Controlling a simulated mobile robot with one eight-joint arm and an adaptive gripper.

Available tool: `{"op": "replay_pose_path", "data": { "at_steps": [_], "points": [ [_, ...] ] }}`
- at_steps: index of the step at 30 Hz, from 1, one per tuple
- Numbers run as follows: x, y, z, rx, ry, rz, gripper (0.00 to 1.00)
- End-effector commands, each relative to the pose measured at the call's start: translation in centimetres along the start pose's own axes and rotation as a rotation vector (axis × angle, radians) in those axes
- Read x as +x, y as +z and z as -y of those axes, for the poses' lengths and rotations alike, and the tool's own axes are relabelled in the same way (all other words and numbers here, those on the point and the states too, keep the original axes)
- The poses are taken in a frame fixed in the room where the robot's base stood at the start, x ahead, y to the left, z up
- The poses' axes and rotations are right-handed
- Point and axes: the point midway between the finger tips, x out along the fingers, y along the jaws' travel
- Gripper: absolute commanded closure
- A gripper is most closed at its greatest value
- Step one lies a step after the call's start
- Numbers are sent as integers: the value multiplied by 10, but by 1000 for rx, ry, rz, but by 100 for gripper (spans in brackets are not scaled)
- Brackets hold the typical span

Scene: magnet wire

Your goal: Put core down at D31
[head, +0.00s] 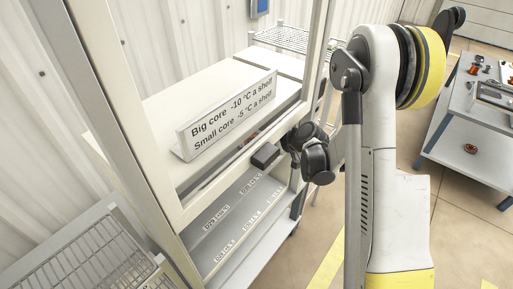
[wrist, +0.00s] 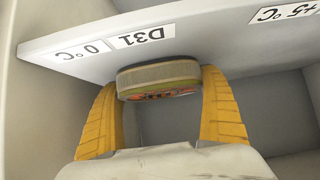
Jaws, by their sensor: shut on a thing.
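My gripper (wrist: 162,110) is shut on a core (wrist: 158,78) in the wrist view. The core is a short round grey-tan piece with some orange and green on its lower face, and it sits between the two yellow fingers. It is right at the edge of a white shelf whose label reads D31, 0 °C (wrist: 142,37); I cannot tell whether it touches the shelf. In the head view the gripper's dark end (head: 268,155) is at the shelf opening, and the core is not clearly visible there.
A cabinet with a white frame (head: 185,208) holds labelled shelves (head: 235,215). A sign (head: 230,115) on top gives core temperatures per shelf. Wire racks stand at the left (head: 85,255) and behind (head: 290,38). A workbench (head: 470,125) with parts is at the right.

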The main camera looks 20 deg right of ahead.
Motion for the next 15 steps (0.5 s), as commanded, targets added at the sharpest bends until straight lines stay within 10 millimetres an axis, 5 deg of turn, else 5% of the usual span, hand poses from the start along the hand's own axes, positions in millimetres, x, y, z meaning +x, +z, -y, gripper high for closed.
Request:
{"op": "replay_pose_path", "data": {
  "at_steps": [10,11,15],
  "points": [
    [1,2,0,1,0,-2,52],
    [1,2,0,0,0,-1,2],
    [1,2,0,0,0,-1,0]
  ]
}}
